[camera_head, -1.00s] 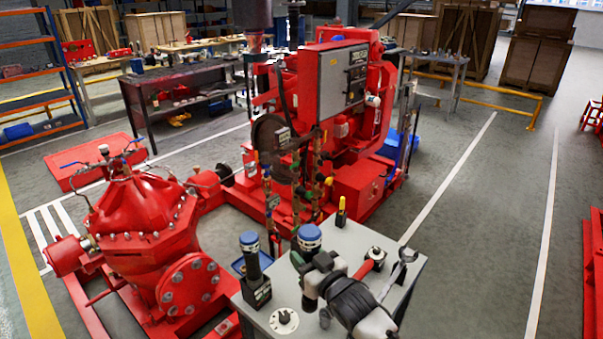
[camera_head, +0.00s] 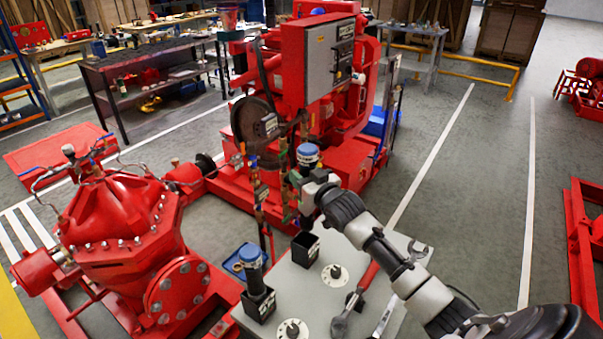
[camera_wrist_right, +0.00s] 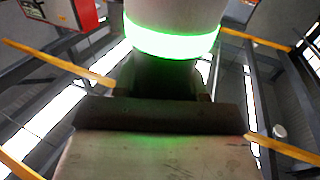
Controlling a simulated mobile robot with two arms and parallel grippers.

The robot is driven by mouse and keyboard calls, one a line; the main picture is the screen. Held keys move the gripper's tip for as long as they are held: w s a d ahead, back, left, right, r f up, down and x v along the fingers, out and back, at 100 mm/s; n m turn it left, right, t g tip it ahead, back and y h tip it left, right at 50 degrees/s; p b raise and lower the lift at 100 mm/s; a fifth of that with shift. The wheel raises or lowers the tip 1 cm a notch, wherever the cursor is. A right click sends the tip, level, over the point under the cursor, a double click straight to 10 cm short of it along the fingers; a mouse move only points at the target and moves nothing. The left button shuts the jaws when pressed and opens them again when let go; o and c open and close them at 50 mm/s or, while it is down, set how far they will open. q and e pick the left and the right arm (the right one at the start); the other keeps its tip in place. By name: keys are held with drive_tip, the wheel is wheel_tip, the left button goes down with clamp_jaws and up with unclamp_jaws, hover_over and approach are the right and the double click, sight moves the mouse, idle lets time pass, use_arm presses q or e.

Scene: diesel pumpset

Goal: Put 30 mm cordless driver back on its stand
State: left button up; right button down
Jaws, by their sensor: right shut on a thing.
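My right gripper (camera_head: 312,190) is shut on a cordless driver with a blue top (camera_head: 307,155). It holds the driver roughly upright in the air, beyond the black stand in the picture. The open-topped black stand (camera_head: 305,249) on the grey table (camera_head: 298,292) looks empty. A similar blue-topped driver (camera_head: 251,260) stands in another black stand (camera_head: 259,307) at the table's left side. The jaws hide part of the held driver. The right wrist view shows a dark jaw bar (camera_wrist_right: 160,116) and a pale cylinder with a green glowing ring; I cannot tell what it is. My left gripper is not in view.
Two white discs (camera_head: 335,273) lie on the table, with a red-handled tool (camera_head: 368,276) and wrenches to the right. The red engine (camera_head: 335,120) is behind the held driver. A red pump (camera_head: 115,225) stands at left.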

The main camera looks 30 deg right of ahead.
drive_tip(key=shift+r, duration=0.15)
drive_tip(key=shift+w, duration=0.2)
wheel_tip(320, 180, down, 4)
drive_tip(key=shift+r+b, duration=0.25)
drive_tip(key=shift+b, duration=0.6)
wheel_tip(320, 180, down, 4)
drive_tip(key=b, duration=0.2)
drive_tip(key=shift+w+f+b, duration=0.1)
drive_tip(key=shift+b, duration=0.2)
use_arm(q)
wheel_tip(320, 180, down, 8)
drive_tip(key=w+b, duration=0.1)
drive_tip(key=b, duration=0.2)
drive_tip(key=shift+b, duration=0.3)
use_arm(e)
drive_tip(key=shift+f, duration=2.85)
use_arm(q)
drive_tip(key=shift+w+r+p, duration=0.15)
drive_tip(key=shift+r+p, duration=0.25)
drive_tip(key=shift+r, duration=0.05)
use_arm(e)
drive_tip(key=shift+r, duration=0.1)
